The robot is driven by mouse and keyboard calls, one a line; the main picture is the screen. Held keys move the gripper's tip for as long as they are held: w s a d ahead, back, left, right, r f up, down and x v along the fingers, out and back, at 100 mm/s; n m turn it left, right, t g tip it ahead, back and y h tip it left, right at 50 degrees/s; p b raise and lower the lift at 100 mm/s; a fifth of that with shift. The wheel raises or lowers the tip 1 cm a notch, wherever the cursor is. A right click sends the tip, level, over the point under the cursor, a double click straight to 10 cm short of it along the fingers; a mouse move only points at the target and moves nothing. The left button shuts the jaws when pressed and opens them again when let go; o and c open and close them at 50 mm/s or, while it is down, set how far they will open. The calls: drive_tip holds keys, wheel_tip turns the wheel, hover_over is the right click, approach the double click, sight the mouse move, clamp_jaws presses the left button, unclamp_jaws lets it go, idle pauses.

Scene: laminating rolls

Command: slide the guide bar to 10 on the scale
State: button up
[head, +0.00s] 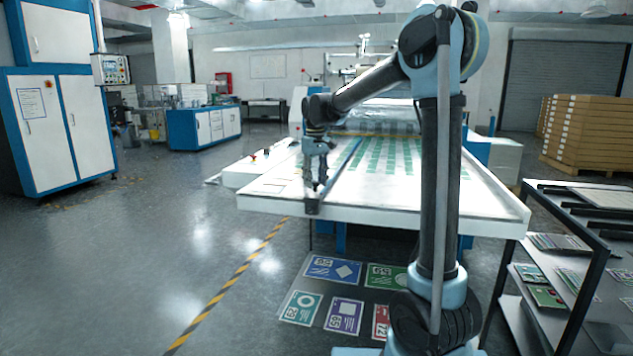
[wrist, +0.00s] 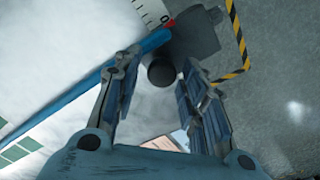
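The blue guide bar (wrist: 75,98) runs diagonally across the white table in the wrist view; it also shows in the head view (head: 346,158). A red tip (wrist: 169,25) at its end lies by a white scale strip (wrist: 146,12) with dark ticks. A digit like 0 shows near the tip; the full reading is unclear. A dark round knob (wrist: 161,74) stands near the bar's end, beside a dark grey bracket (wrist: 196,36). My gripper (wrist: 160,62) is open, with its fingers on either side of the knob and gaps visible. In the head view my gripper (head: 318,184) is over the table's near left corner.
The white table (head: 400,203) carries rows of green printed sheets (head: 385,155). A black rack (head: 565,250) with prints stands at right. Printed cards (head: 332,268) lie below the table's front edge. Floor at left is open, with a yellow-black stripe (head: 235,278).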

idle(0.3)
wheel_tip(320, 180, up, 12)
idle(0.6)
drive_tip(key=s+d+f+m, duration=0.1)
drive_tip(key=s+d+f, duration=0.2)
drive_tip(key=s+d, duration=0.25)
drive_tip(key=s+d+f+m+t, duration=0.1)
drive_tip(key=s+d+f, duration=0.2)
drive_tip(key=s+d, duration=0.3)
drive_tip(key=s+d+f+m, duration=0.1)
drive_tip(key=s+d+f, duration=0.2)
drive_tip(key=s+d, duration=0.3)
drive_tip(key=s+d+f+m, duration=0.1)
drive_tip(key=s+d+f, duration=0.2)
drive_tip(key=s+f, duration=0.2)
drive_tip(key=s+d+f+m, duration=0.1)
drive_tip(key=s+d+f, duration=0.2)
drive_tip(key=s+f, duration=0.3)
drive_tip(key=s+d+f+m+t, duration=0.1)
drive_tip(key=s+d+f, duration=0.3)
drive_tip(key=s+f, duration=0.2)
wheel_tip(320, 180, down, 3)
drive_tip(key=shift+r+m, duration=0.15)
drive_tip(key=shift+m, duration=0.15)
